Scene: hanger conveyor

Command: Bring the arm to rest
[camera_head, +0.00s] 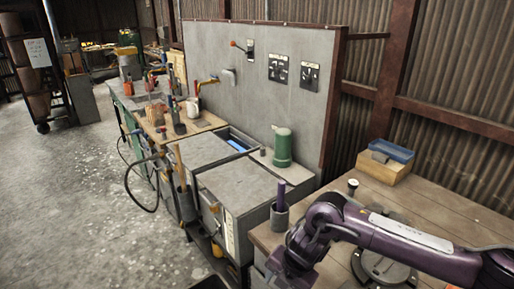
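My purple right arm (405,240) reaches in from the right edge over the wooden bench. Its hand end, with my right gripper (290,268), hangs low at the bottom of the camera_head view, near the bench's front left corner. The fingers are too dark and small to tell whether they are open or shut, and I make out nothing held. My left arm and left gripper do not show.
A wooden bench (462,222) bears a dark round fixture (385,266) under my arm. A grey cup (280,217) with a purple stick stands beside my wrist. A box with a blue top (391,151) is farther back. Grey cabinets (237,185) and a green canister (283,148) stand left; the left floor is open.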

